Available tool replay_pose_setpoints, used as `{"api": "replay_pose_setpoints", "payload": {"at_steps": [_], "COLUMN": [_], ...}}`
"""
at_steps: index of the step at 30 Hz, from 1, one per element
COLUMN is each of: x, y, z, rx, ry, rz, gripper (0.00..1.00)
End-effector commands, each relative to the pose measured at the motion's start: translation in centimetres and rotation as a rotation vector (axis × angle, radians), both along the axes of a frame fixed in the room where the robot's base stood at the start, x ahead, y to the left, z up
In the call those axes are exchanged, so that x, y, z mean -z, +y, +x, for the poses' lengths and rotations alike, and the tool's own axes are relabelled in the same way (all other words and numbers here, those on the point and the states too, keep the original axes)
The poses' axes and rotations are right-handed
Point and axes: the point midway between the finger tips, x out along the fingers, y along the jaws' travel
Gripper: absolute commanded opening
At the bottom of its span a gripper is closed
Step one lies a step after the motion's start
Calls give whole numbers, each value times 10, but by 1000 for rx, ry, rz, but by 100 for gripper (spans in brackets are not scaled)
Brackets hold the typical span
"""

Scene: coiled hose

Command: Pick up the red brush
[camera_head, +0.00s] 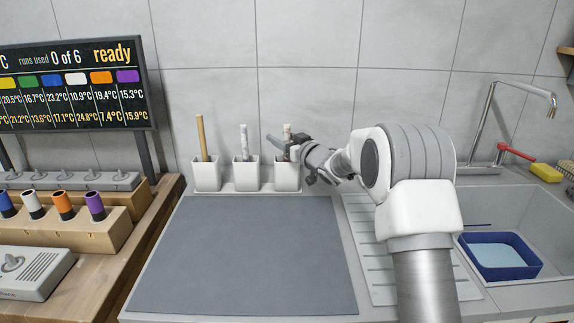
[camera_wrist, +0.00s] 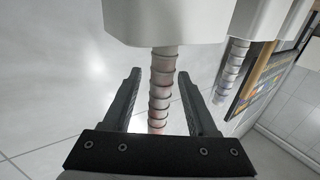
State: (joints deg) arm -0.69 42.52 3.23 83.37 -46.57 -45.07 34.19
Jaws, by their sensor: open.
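A slim red object (camera_head: 516,151) lies by the tap at the back of the sink. Whether it is a brush or a tap lever, I cannot tell. My gripper (camera_head: 289,152) is far to its left, at the rightmost white cup (camera_head: 287,178). Its jaws are open. In the wrist view the two dark fingers of my gripper (camera_wrist: 160,82) stand on either side of a pale ribbed rod (camera_wrist: 162,70) with faint reddish tints. The rod comes out of the cup (camera_wrist: 165,20), and a gap shows on each side of it.
Two more cups hold a tan stick (camera_head: 201,137) and a grey-white ribbed rod (camera_head: 244,140). A bare grey mat (camera_head: 250,255) lies in front. A yellow sponge (camera_head: 546,172) sits right of the tap (camera_head: 488,125); a blue basin (camera_head: 500,270) is in the sink.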

Motion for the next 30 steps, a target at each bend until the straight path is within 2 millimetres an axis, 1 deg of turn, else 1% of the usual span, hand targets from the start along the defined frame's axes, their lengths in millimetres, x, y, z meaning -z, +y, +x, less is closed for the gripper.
{"api": "replay_pose_setpoints", "payload": {"at_steps": [3,8,9,14,18,19,30], "x": [1,0,0,0,0,0,0], "y": [2,2,2,2,1,1,1], "z": [3,3,3,3,3,3,3], "rx": [1,1,1,1,1,1,1], "ry": [1,1,1,1,1,1,0], "rz": [-1,-1,-1,-1,-1,-1,0], "gripper": [58,58,56,28,2,0,0]}}
